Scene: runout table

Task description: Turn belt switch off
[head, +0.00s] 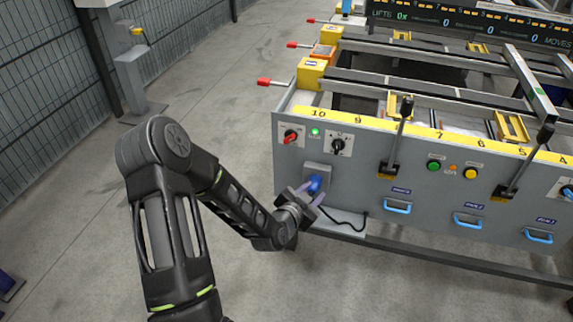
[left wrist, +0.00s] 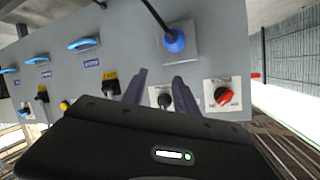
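Two rotary switches sit on white plates on the grey front panel. One has a red knob (head: 290,137), the other a black knob (head: 338,146); their labels are too small to read, so I cannot tell which is the belt switch. In the left wrist view the picture is upside down, with the black knob (left wrist: 165,101) close to the fingertips and the red knob (left wrist: 223,97) to its right. My left gripper (head: 312,192) is open and empty, below the switches in the head view, by the blue plug. It also shows in the left wrist view (left wrist: 157,78). My right gripper is out of view.
A blue plug (head: 315,184) with a black cable sits below the switches. A lit green lamp (head: 315,132) is between them. Levers (head: 397,135) and blue handles (head: 397,207) stick out further right. Open floor lies left of the table.

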